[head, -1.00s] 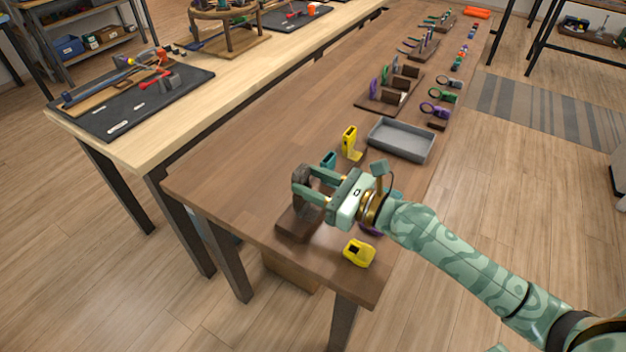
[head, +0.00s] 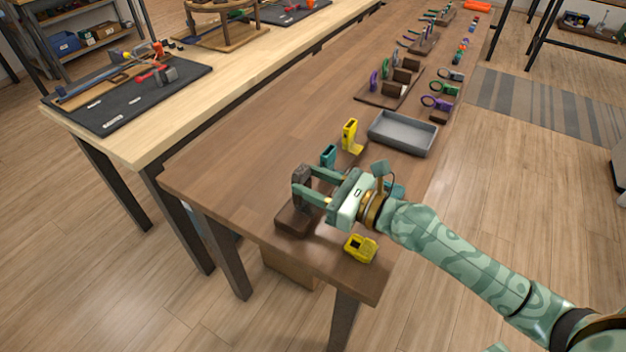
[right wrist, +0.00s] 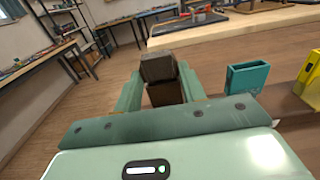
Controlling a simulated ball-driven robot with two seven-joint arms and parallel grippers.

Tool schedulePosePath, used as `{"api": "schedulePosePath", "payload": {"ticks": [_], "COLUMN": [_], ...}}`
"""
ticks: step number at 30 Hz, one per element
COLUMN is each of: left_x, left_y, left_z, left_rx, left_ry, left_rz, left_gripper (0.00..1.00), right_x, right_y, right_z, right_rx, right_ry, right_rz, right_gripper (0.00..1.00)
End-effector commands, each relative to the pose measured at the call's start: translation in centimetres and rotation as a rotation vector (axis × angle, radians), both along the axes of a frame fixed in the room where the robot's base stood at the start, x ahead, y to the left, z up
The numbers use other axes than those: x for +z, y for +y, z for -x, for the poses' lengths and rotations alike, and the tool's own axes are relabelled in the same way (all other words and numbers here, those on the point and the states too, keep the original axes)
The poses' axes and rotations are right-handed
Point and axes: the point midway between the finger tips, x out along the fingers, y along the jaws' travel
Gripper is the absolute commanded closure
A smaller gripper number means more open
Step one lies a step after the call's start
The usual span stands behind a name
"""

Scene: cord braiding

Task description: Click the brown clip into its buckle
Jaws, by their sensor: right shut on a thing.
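My right gripper (head: 303,178) is shut on a dark brown upright piece, which I take as the brown clip (head: 302,174). Its blocky top (right wrist: 157,67) shows between the fingers in the right wrist view, with a darker brown part (right wrist: 165,94) just below. A brown block (head: 295,218), likely the buckle's base, sits on the table under the fingertips. The fingers hide where clip and buckle meet, so I cannot tell whether they are clicked together.
A teal upright piece (head: 328,155) and a yellow one (head: 350,134) stand just beyond the gripper. A yellow piece (head: 360,248) lies near the table's front edge. A grey tray (head: 403,133) is farther back. The table's left half is clear.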

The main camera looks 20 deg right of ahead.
Motion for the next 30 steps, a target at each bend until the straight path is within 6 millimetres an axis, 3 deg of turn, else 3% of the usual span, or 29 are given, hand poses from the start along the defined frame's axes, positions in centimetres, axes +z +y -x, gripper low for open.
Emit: {"api": "schedulePosePath", "payload": {"ticks": [7, 9, 10, 12, 18, 21, 30], "left_x": [-0.3, -0.28, -0.28, -0.28, -0.28, -0.28, -0.37], "left_y": [-0.02, -0.02, -0.02, -0.02, -0.01, -0.01, -0.02], "left_z": [0.12, 0.12, 0.12, 0.11, 0.11, 0.11, 0.15], "left_rx": [0.0, 0.0, 0.0, 0.0, 0.0, 0.001, 0.001], "left_ry": [0.003, 0.003, 0.003, 0.002, 0.002, 0.002, 0.003], "left_rz": [0.0, 0.0, 0.0, 0.0, 0.0, 0.0, 0.0], "left_gripper": [0.64, 0.64, 0.64, 0.64, 0.64, 0.64, 0.64], "right_x": [-0.37, -0.36, -0.35, -0.35, -0.34, -0.34, -0.41], "right_y": [0.01, 0.01, 0.01, 0.01, 0.01, 0.01, -0.11], "right_z": [0.01, 0.01, 0.01, 0.01, 0.01, 0.01, 0.13], "right_rx": [0.001, 0.0, 0.0, 0.0, 0.0, 0.0, 0.0], "right_ry": [0.0, -0.001, -0.001, -0.001, -0.001, 0.0, 0.0], "right_rz": [0.0, 0.001, 0.001, 0.001, 0.001, 0.0, 0.0], "right_gripper": [0.84, 0.89, 0.57, 0.37, 0.34, 0.2, 0.2]}}
